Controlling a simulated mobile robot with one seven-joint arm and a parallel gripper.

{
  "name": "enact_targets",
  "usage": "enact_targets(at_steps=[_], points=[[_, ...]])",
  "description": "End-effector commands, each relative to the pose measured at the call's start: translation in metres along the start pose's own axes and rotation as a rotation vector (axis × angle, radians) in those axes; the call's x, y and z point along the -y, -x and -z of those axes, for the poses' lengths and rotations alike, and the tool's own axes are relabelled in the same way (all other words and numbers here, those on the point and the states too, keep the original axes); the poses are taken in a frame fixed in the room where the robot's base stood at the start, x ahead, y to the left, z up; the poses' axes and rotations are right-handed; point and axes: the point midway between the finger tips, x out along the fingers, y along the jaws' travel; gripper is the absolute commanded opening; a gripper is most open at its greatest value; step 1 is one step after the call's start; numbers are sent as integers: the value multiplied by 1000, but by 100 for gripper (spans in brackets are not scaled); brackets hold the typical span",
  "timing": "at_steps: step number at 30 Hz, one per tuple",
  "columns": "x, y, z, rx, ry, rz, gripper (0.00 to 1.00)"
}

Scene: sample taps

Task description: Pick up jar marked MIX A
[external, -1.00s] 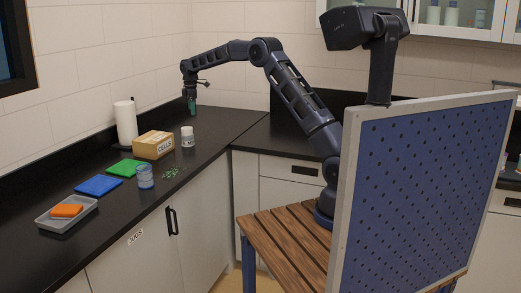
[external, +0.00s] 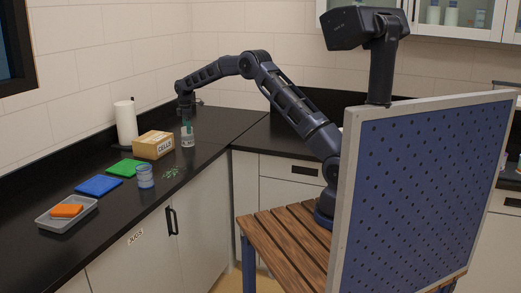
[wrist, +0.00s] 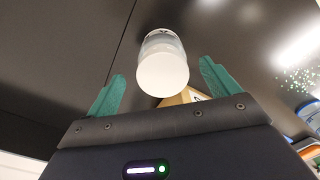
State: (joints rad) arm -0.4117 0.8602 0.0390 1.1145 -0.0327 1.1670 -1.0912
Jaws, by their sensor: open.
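A clear jar with a white lid (external: 188,141) stands upright on the black counter, right of the cardboard box. In the wrist view its white lid (wrist: 162,73) lies between my two green fingers, apart from both. My gripper (external: 186,128) is open just above or around the top of this jar; its exact height over the lid is hard to tell. A second jar (external: 145,178), with a bluish look, stands nearer the front of the counter. No MIX A marking can be read on either jar.
A cardboard box marked CELLS (external: 153,144) stands close left of the white-lidded jar. Green bits (external: 171,173) are scattered in front. A paper roll (external: 126,122), green mat (external: 125,168), blue mat (external: 99,185) and grey tray (external: 48,221) lie further left. The counter right of the jar is clear.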

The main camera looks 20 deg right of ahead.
Motion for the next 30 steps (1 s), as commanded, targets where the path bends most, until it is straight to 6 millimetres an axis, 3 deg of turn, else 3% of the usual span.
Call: enact_targets(at_steps=[9, 17, 24, 30], points=[[3, -41, 2, 1, 0, 2, 88], [3, -45, 2, 0, 0, 0, 88], [3, -45, 2, 0, 0, 1, 42], [3, -45, 2, 0, 0, 0, 39]])
